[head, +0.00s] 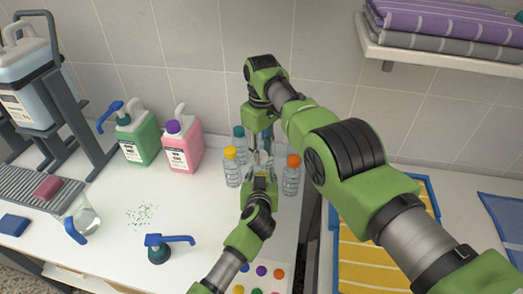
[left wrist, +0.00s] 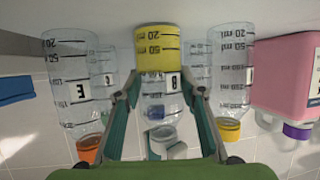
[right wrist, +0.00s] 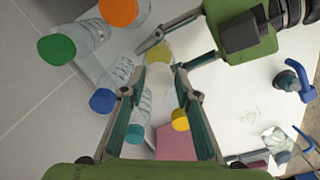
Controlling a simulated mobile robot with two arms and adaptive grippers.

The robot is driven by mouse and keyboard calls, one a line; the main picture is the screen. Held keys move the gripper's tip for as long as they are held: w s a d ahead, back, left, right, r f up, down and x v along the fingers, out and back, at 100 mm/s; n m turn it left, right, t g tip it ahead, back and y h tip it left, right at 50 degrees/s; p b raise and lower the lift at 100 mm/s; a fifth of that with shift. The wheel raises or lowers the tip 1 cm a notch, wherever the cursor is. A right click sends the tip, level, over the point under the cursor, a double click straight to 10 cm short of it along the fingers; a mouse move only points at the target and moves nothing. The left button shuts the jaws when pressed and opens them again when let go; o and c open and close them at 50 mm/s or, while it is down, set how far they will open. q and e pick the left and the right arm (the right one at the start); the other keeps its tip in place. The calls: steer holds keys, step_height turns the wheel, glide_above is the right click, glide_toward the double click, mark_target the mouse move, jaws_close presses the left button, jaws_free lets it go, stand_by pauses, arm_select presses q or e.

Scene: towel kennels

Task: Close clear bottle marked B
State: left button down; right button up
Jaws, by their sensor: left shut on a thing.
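The clear bottle marked B (left wrist: 173,95) has yellow contents at its base and shows upside down in the left wrist view. My left gripper (head: 262,183) is shut on this bottle's body, with its fingers on either side of it. My right gripper (head: 262,150) points down at the bottle from above. In the right wrist view, a pale whitish top (right wrist: 161,84) lies between the right fingers. I cannot tell whether this is a cap or the open neck, or whether the fingers touch it.
Close by stand bottles with orange (head: 293,161), yellow (head: 230,153) and teal (head: 238,131) caps. Blue (right wrist: 102,101) and green (right wrist: 56,50) caps show in the right wrist view. Pink (head: 183,150) and green (head: 138,140) jugs stand left.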

steer(key=shift+o, duration=0.6)
steer(key=shift+w+a+r, duration=0.1)
steer(key=shift+r, duration=2.2)
steer(key=shift+c, duration=0.3)
step_height(320, 180, up, 2)
steer(key=n, duration=0.3)
steer(key=shift+r+n, duration=0.1)
steer(key=shift+n, duration=0.2)
steer(key=shift+r+n, duration=0.65)
steer(key=shift+n, duration=0.55)
steer(key=shift+f, duration=4.05)
